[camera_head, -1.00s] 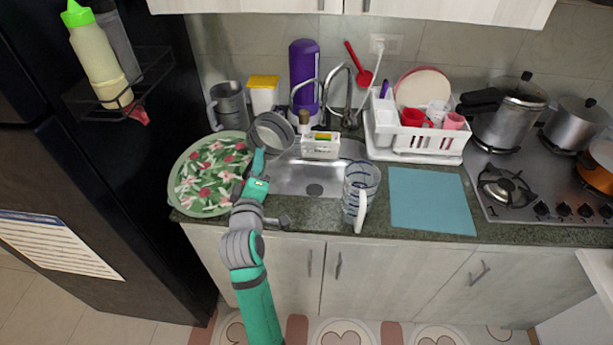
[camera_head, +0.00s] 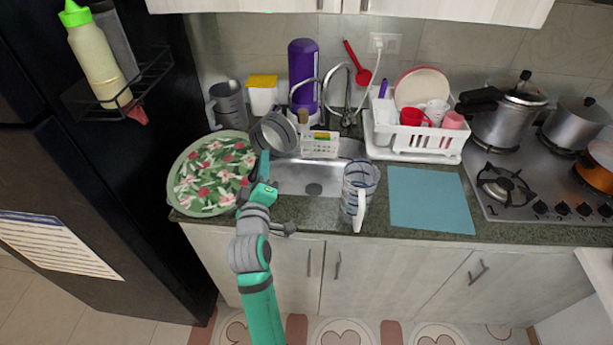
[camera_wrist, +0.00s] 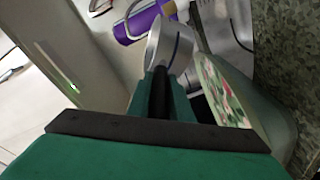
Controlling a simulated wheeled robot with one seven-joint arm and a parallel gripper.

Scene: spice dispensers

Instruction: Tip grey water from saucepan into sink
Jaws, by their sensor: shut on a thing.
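The grey saucepan (camera_head: 273,134) hangs above the left part of the steel sink (camera_head: 312,182), tilted. It also shows in the wrist view (camera_wrist: 176,50), just past my fingertips. My gripper (camera_head: 262,172) is shut on its dark handle, between the floral tray and the sink. In the wrist view my gripper (camera_wrist: 160,92) has the handle between its green fingers. I cannot make out any grey water in the saucepan, and no stream into the sink is visible.
A round floral tray (camera_head: 212,174) lies left of the sink. A clear jug (camera_head: 359,190) stands at its right front edge. A white caddy (camera_head: 319,147), a faucet (camera_head: 347,92) and a purple bottle (camera_head: 303,75) are behind. A blue mat (camera_head: 431,201) lies right.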

